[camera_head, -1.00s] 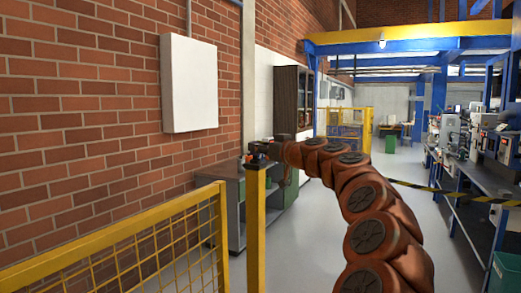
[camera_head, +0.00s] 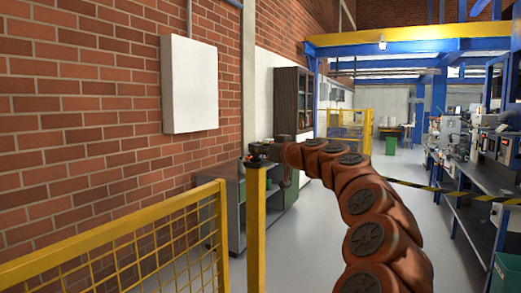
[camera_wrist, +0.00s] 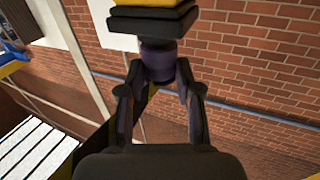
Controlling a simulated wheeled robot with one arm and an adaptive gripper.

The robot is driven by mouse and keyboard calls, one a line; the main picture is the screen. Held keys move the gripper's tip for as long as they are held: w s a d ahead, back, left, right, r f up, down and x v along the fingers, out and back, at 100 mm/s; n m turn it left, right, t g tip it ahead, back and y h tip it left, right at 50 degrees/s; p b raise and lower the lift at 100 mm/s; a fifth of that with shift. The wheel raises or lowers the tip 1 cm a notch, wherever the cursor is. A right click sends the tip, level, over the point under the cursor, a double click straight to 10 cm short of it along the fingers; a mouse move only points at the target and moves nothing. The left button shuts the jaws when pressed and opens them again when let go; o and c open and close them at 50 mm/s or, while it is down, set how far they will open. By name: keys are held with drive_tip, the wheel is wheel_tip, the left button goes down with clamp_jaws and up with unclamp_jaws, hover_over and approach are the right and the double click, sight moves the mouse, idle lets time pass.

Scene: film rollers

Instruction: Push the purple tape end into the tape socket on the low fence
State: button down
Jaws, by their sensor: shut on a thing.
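The purple tape end (camera_wrist: 158,62) sits between the fingers of my gripper (camera_wrist: 158,85) in the wrist view. The gripper is shut on it. The tape end's far side meets a black and yellow block (camera_wrist: 152,18), which looks like the tape socket. I cannot tell how deep the tape end sits in it. In the head view my gripper (camera_head: 270,152) is at the top of the yellow post (camera_head: 255,230) at the end of the low fence (camera_head: 140,238). The socket and tape end are too small there to make out clearly.
Black and yellow striped tape (camera_head: 430,188) stretches to the right behind my arm. A grey cabinet (camera_head: 236,215) stands beyond the post against the brick wall. A workbench (camera_head: 470,195) with equipment lines the right side. The floor between is clear.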

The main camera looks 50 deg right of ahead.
drive_tip(key=shift+f, duration=0.15)
drive_tip(key=c, duration=0.7)
unclamp_jaws()
drive_tip(key=shift+s, duration=0.1)
drive_tip(key=s, duration=0.4)
drive_tip(key=s+a, duration=0.1)
drive_tip(key=s, duration=0.6)
drive_tip(key=shift+s+a, duration=0.15)
drive_tip(key=shift+s, duration=0.25)
